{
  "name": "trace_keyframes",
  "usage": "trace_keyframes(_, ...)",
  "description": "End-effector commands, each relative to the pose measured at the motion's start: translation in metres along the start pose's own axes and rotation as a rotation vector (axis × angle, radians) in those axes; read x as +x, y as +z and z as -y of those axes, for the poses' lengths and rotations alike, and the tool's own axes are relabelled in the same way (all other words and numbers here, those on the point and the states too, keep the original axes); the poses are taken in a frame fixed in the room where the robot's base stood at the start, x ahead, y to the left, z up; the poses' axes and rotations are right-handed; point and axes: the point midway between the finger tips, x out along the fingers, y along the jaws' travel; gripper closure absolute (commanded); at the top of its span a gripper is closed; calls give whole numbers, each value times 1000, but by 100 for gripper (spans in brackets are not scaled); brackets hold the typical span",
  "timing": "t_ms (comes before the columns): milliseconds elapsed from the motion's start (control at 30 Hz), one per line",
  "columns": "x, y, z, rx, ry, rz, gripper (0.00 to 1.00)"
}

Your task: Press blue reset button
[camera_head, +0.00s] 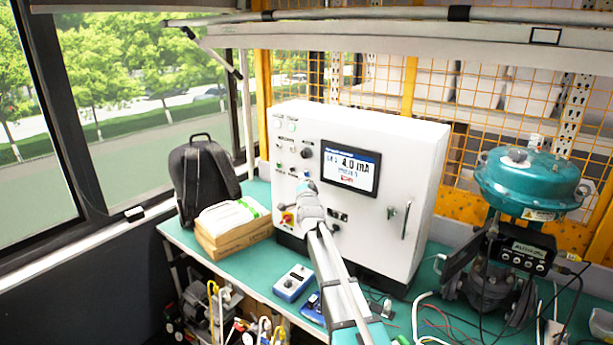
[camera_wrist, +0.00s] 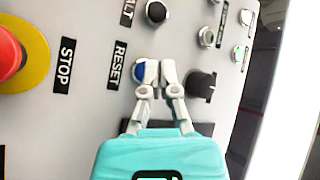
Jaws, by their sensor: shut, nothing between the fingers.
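The blue reset button (camera_wrist: 140,70) sits beside the "RESET" label in the wrist view, partly hidden by a fingertip. My gripper (camera_wrist: 153,72) is shut and empty. Its fingertips are over or right at the button, with the left fingertip overlapping the blue cap; I cannot tell whether it touches or presses it. In the head view, the white control cabinet (camera_head: 378,235) stands on the teal bench, and my arm reaches up to its front panel. The button shows there as a small blue spot (camera_head: 307,175) just above my wrist.
A red stop button on a yellow ring (camera_wrist: 14,58) is at the left in the wrist view. A black knob (camera_wrist: 201,86) is close right of my fingertips. A lit display (camera_head: 350,167) is right of my arm. A teal valve actuator (camera_head: 530,180) stands at the right.

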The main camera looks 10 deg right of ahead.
Motion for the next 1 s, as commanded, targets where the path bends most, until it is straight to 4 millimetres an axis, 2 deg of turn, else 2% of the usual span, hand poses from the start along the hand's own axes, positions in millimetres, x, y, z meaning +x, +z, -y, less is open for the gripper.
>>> trace_keyframes(367, -3, 2, 2, 1, 0, 0, 100)
trace_keyframes(1000, -32, 24, 24, 1, -1, 1, 100)
